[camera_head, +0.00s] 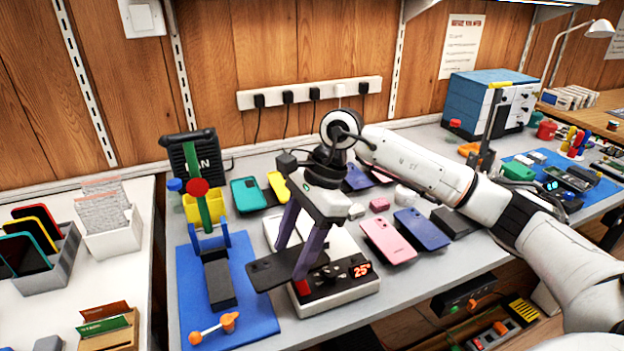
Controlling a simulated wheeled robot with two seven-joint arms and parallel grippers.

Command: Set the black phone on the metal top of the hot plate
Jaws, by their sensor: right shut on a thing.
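The hot plate (345,290) is a white box with a red button and a display reading 25° on its front panel. Its pale top shows behind and between my fingers and is partly hidden by my gripper. My right gripper (291,265), with purple fingers, reaches down over the hot plate. It is shut on the black phone (268,274). The phone sticks out to the left, over the gap between the hot plate and the blue mat. I cannot tell whether it touches the hot plate. My left gripper is not in view.
A blue mat (258,310) with a black stand and an orange-ended tool lies left of the hot plate. Pink (388,240) and blue (422,229) phones lie to the right. Teal (248,195) and yellow (279,187) phones are behind. A power strip (310,92) hangs on the wall.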

